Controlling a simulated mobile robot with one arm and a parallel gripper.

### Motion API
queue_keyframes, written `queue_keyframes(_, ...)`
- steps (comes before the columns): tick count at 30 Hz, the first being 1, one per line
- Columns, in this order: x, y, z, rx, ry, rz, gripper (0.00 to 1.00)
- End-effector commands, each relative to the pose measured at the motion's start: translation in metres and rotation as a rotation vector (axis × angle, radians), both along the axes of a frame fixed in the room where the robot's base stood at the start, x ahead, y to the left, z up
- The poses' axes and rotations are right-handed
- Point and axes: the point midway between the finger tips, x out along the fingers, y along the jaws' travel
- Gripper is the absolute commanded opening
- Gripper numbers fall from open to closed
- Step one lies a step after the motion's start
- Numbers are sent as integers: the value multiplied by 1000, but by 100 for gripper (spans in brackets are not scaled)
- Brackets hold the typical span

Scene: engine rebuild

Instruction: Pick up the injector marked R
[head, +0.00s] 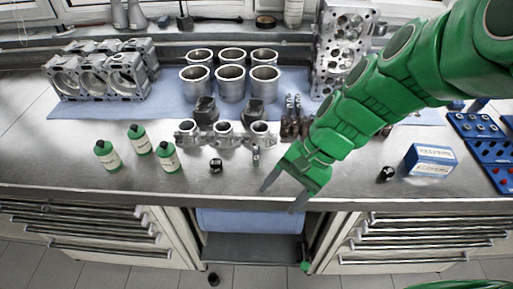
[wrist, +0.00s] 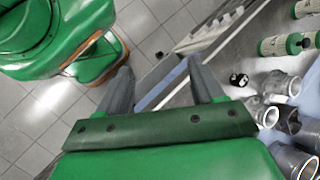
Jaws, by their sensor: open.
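My gripper (head: 278,199) is open and empty over the front edge of the steel bench, right of centre. Its two spread fingers also show in the wrist view (wrist: 160,68), with tiled floor and the bench edge beyond them. Small slim metal parts (head: 294,102) that may be injectors stand on the blue mat, behind a cluster of dark brown parts (head: 291,127). Another small metal part (head: 256,157) stands in front of the silver three-bore part (head: 223,133). No letter R is readable, so I cannot tell which part is marked R.
Small black pieces (head: 216,165) lie on the bench; one shows in the wrist view (wrist: 239,79). Green bottles (head: 168,158) stand left. A blue-white box (head: 430,160) and blue trays (head: 480,127) are right. Cylinder liners (head: 231,82) stand behind. The front bench strip is mostly clear.

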Motion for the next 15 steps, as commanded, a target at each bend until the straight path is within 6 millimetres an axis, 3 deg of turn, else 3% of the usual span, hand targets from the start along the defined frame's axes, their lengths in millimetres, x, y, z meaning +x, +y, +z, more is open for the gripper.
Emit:
queue_keyframes(9, 54, 26, -12, 172, 158, -267, 67)
queue_keyframes(15, 92, 32, -21, 270, 270, -451, 67)
